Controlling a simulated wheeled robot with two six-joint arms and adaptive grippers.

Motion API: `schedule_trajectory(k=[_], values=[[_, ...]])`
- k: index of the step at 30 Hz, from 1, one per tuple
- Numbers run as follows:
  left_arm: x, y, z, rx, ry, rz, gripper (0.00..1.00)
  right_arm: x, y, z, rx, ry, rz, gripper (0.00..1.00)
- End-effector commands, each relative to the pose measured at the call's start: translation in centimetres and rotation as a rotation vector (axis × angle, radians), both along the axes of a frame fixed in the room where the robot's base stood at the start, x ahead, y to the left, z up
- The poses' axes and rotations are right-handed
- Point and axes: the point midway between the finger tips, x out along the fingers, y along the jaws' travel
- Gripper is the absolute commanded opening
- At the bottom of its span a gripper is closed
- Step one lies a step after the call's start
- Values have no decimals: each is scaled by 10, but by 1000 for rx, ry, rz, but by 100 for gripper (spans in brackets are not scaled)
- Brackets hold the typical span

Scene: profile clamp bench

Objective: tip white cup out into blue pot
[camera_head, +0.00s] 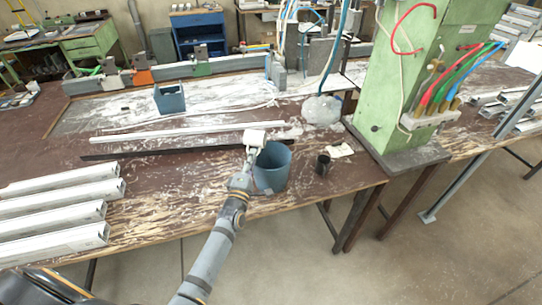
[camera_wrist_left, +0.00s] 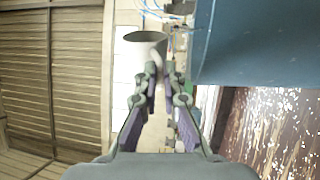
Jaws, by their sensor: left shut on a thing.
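The white cup (camera_head: 254,137) is held up beside the upper left rim of the blue pot (camera_head: 273,168), which stands upright on the bench. In the left wrist view the cup (camera_wrist_left: 144,58) is between the fingertips, its round opening showing with a dark inside; its contents cannot be made out. The blue pot's wall (camera_wrist_left: 262,42) fills the upper right of that view. My left gripper (camera_head: 249,157) is shut on the cup; its fingers (camera_wrist_left: 158,78) also show in the wrist view. The pot's inside is mostly hidden. My right gripper is not in view.
A dark small can (camera_head: 323,164) and a pale cloth (camera_head: 340,150) lie right of the pot. White profiles (camera_head: 65,215) lie at left, with long bars behind the gripper. A blue box (camera_head: 169,99) stands farther back. A green machine column (camera_head: 425,75) rises at right.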

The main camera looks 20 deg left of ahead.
Motion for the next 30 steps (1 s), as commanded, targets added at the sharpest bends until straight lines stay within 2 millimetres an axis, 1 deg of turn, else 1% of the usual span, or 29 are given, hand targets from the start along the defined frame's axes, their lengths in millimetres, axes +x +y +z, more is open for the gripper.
schedule_trajectory(k=[6,16,24,26,30], values=[[0,0,4,84,-1,2,0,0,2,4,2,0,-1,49],[0,-1,5,163,-4,3,0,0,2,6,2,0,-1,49],[0,-1,10,316,-1,13,0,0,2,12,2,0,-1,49],[0,-1,1,356,1,15,0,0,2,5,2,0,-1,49],[0,-2,-6,455,4,19,0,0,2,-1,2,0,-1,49]])
